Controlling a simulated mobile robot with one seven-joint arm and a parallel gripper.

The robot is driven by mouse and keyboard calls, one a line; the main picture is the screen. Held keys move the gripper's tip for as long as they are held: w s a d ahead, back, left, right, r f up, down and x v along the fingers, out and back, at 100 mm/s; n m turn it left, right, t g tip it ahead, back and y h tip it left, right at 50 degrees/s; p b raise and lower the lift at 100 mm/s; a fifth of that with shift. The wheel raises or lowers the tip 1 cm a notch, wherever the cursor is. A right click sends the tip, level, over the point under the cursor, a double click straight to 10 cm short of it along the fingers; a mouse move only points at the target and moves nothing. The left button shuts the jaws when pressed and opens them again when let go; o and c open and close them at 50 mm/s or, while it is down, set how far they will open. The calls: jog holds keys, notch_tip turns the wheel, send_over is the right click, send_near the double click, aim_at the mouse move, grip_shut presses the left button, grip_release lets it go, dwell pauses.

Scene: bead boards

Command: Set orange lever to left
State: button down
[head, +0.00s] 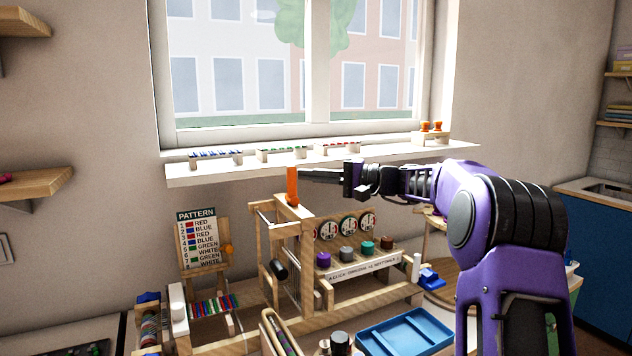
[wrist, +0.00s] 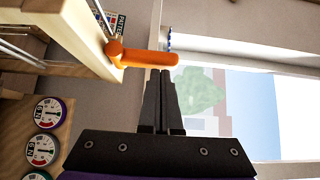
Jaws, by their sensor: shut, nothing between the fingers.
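The orange lever (head: 292,186) stands up from the top of the wooden loom frame (head: 278,260) in the head view. In the wrist view the lever (wrist: 145,57) shows as an orange rod joined to the wooden post. My gripper (head: 303,174) is shut and empty, with its tips at the right side of the lever near its upper part. In the wrist view my gripper's fingertips (wrist: 160,72) lie together right by the rod. I cannot tell whether they touch it.
A windowsill (head: 400,153) with bead racks runs behind the lever. A board with dials and coloured knobs (head: 347,254) stands right of the frame. A pattern card (head: 199,240) is at left. A blue tray (head: 405,333) lies in front. The space above the frame is free.

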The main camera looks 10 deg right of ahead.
aim_at(293, 172)
jog(key=a+n+h, duration=0.2)
jog(key=s+a+r+n+g+h, duration=0.1)
jog(key=h, duration=0.1)
jog(key=shift+a+r+n, duration=0.1)
jog(key=shift+n, duration=0.2)
jog(key=shift+a, duration=0.1)
jog(key=shift+s+a, duration=0.15)
jog(key=shift+a, duration=0.1)
jog(key=shift+a, duration=0.1)
dwell(0.4)
jog(key=shift+r, duration=0.1)
